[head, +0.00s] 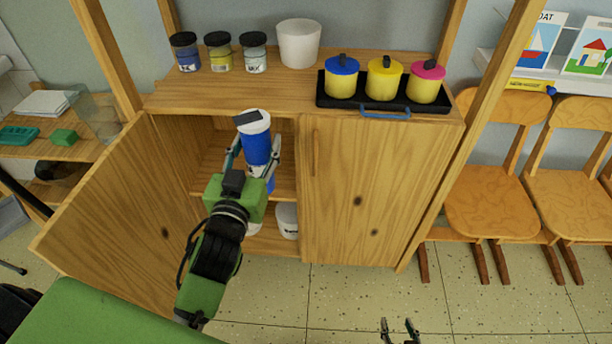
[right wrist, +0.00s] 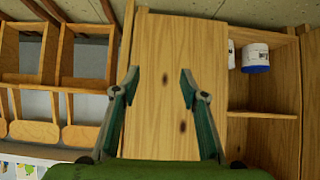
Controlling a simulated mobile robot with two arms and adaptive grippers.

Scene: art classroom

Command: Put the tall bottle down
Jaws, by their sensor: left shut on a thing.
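The tall bottle (head: 256,147) is blue with a white top and a dark patch on it. My left gripper (head: 255,152) is shut on it, one finger on each side. It holds the bottle roughly upright at the open left side of the wooden cabinet (head: 330,190), in front of the inner shelf (head: 286,183). The bottle's lower part is partly hidden by my gripper, so I cannot tell whether it touches the shelf. My right gripper (head: 400,328) is at the bottom edge of the head view. In the right wrist view (right wrist: 155,80) it is open and empty, facing the closed door.
The left cabinet door (head: 120,205) stands open. A white tub (head: 287,221) sits in the lower compartment. On the cabinet top are several jars, a white cup (head: 299,43) and a black tray (head: 325,98) with three yellow pots. Wooden chairs (head: 487,205) stand at the right.

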